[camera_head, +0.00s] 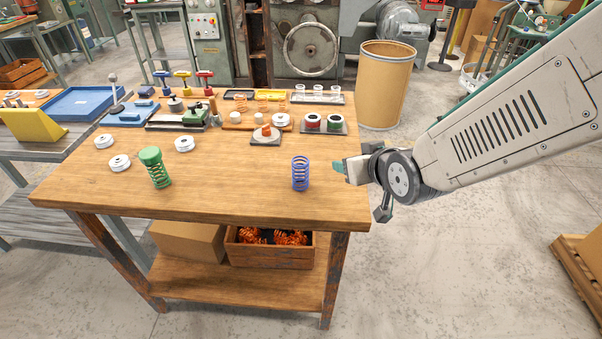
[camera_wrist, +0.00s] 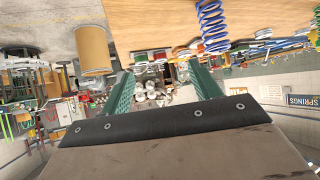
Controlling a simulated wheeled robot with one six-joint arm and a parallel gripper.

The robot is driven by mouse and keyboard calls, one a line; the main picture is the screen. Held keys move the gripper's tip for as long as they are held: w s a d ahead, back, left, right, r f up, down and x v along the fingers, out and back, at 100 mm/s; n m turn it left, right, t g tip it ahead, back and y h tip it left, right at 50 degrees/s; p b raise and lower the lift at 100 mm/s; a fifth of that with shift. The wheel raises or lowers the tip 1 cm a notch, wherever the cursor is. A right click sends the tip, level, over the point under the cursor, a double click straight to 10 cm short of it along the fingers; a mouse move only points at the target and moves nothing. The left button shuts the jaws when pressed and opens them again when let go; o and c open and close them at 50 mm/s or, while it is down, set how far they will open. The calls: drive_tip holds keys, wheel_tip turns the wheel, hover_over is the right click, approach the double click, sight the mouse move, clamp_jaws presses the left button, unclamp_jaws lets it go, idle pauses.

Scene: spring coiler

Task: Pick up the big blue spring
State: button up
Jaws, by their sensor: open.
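The big blue spring (camera_head: 300,174) stands upright on the wooden table (camera_head: 235,193), near its front right part. It also shows in the wrist view (camera_wrist: 213,27), at the top, right of centre, above and apart from the right finger. My gripper (camera_head: 338,168) is at the table's right edge, just right of the spring and pointing left towards it. In the wrist view my gripper (camera_wrist: 162,84) has its two green fingers spread, with nothing held between them. In the head view part of the gripper is hidden behind my wrist.
A stand with red and green spools (camera_head: 323,124) is behind the blue spring. A cardboard drum (camera_head: 385,85) stands beyond the table. The table around the blue spring is clear.

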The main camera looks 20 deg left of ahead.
sight(306, 169)
drive_tip(key=a+f+y, duration=0.1)
drive_tip(key=a, duration=0.2)
drive_tip(key=s+a+f+n+y, duration=0.1)
drive_tip(key=a, duration=0.1)
drive_tip(key=s+a+f+y, duration=0.1)
drive_tip(key=a, duration=0.2)
drive_tip(key=shift+s+a+f+n+t, duration=0.1)
drive_tip(key=shift+a+f+n+t, duration=0.2)
drive_tip(key=shift+a+t, duration=0.1)
drive_tip(key=x, duration=0.7)
drive_tip(key=shift+a+f, duration=0.2)
drive_tip(key=shift+a, duration=0.25)
drive_tip(key=c, duration=1.1)
drive_tip(key=shift+r, duration=0.1)
drive_tip(key=shift+c, duration=0.2)
